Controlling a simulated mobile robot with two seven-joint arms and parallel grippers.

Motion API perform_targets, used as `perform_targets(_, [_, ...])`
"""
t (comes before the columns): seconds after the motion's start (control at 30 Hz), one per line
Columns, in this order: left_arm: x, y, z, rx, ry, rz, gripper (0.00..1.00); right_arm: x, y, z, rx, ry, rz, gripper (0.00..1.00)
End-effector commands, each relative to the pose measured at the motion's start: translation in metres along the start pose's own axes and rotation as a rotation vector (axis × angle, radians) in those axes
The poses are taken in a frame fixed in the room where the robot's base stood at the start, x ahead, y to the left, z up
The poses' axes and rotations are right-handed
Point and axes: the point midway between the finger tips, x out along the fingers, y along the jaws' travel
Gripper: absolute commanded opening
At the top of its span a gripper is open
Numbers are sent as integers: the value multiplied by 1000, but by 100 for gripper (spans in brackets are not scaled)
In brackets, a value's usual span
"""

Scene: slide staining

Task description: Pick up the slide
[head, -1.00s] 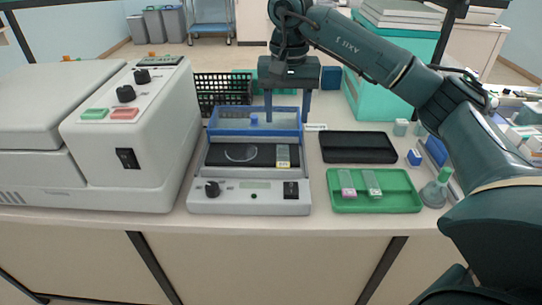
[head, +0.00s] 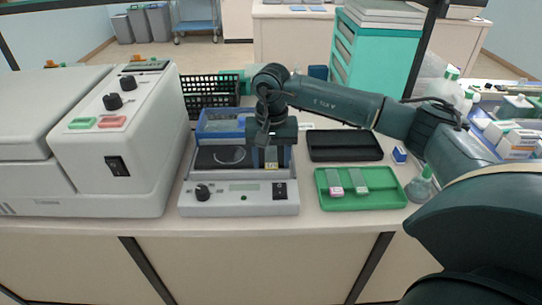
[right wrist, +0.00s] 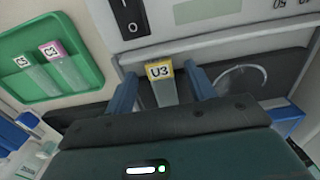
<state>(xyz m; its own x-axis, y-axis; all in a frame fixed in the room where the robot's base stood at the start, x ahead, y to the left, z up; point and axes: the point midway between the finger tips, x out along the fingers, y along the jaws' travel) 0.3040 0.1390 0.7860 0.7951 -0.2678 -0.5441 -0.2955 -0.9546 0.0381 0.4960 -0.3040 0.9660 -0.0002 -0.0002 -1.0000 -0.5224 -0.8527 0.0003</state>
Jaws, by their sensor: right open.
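A glass slide with a yellow label reading U3 (right wrist: 160,72) lies on the black plate of the staining device (head: 240,198). In the head view its yellow end (head: 271,167) shows near the device's front panel. My right gripper (head: 272,157) is over the plate, pointing down. In the right wrist view its two blue fingers stand apart, one on each side of the slide (right wrist: 164,88). The gripper is open, and no finger clearly touches the slide. The slide's far part is hidden by the gripper body. My left gripper is not in view.
A large grey machine (head: 110,150) stands close on the left.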

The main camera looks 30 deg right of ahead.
Motion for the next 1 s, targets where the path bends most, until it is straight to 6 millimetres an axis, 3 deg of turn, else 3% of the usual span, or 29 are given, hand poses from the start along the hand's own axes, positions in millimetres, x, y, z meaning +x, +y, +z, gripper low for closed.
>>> perform_targets(0.17, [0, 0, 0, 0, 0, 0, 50, 0, 0, 0, 0, 0, 0, 55])
perform_targets(0.77, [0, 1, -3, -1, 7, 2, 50, 0, 0, 0, 0, 0, -1, 6])
perform_targets(1.0, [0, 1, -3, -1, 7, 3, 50, -2, 0, 0, 0, 1, -1, 6])
